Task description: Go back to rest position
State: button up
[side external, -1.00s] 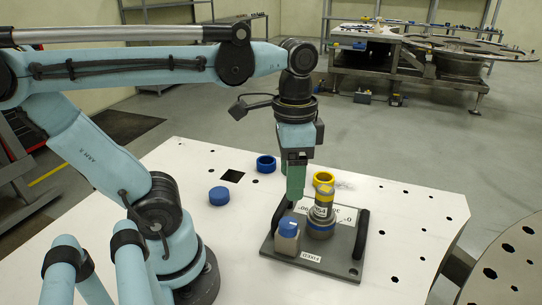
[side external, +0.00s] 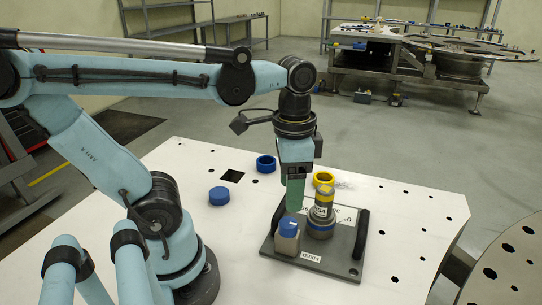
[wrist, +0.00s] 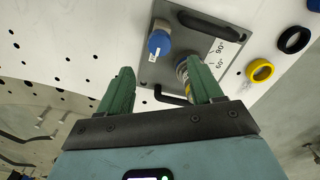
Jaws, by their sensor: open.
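My gripper (side external: 294,192) hangs over the turret plate in the side view, its green fingers pointing down close behind the blue-capped post. In the wrist view my gripper (wrist: 160,85) shows two green fingers spread apart with nothing between them. The grey turret plate (side external: 341,262) lies on the white table, with two black handles and an angle scale. A grey post with a blue cap (side external: 287,229) stands at its front left. A turret cylinder with yellow and blue bands (side external: 321,213) stands upright near its middle, partly hidden by a finger in the wrist view.
The table has a square hole and small round holes. A perforated metal disc (side external: 512,262) is at the right edge.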

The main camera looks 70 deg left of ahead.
aim_at(289, 222)
jog(key=shift+f, duration=4.15)
jog(key=shift+r, duration=0.15)
notch_tip(289, 222, up, 12)
notch_tip(289, 222, down, 12)
jog(key=shift+f, duration=0.25)
jog(key=n, duration=0.6)
jog(key=shift+r+n, duration=0.1)
jog(key=shift+n, duration=0.2)
jog(key=n, duration=0.6)
jog(key=shift+o, duration=0.3)
